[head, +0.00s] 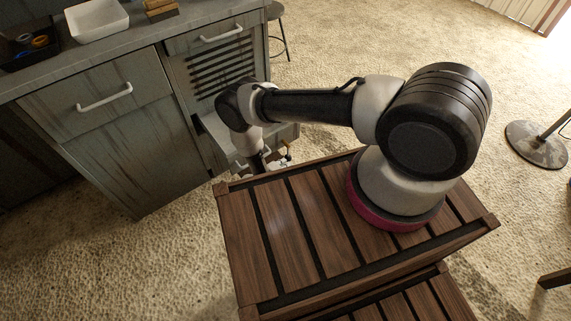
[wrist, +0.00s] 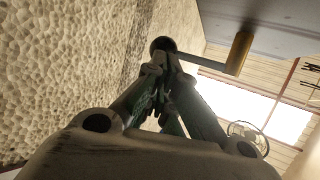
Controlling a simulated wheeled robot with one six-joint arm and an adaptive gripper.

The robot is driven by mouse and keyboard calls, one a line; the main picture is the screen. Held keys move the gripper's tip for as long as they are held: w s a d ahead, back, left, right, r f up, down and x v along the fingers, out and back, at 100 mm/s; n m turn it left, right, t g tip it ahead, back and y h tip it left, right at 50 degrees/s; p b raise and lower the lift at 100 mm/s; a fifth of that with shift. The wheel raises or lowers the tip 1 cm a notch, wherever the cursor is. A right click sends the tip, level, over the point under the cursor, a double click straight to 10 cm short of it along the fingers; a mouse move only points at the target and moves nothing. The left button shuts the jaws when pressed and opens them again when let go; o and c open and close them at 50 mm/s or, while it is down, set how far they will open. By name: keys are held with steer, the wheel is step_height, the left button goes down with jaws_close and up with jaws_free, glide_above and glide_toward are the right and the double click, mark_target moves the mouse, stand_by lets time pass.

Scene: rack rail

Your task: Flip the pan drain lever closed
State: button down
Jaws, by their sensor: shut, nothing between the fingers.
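In the wrist view a brass-coloured stub (wrist: 238,53) hangs from the grey underside of a panel (wrist: 270,22), which looks like the pan. A dark lever arm (wrist: 205,62) runs left from the stub to a round dark knob (wrist: 162,44). My gripper (wrist: 166,66) is shut and empty, its fingertips just in front of the knob in the picture. I cannot tell whether they touch it. In the head view my gripper (head: 264,160) is low beside the cabinet, partly hidden by my arm and the slatted wooden top.
A grey wooden cabinet (head: 120,130) with a louvred panel (head: 222,75) stands at the left. On its counter are a white tray (head: 97,20) and a dark tray (head: 28,45). A stool (head: 278,35) stands behind. Open pebbled floor (head: 170,255) lies in front.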

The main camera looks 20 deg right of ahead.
steer(key=shift+w+d+f, duration=0.25)
steer(key=shift+w+d, duration=0.1)
steer(key=shift+d, duration=0.05)
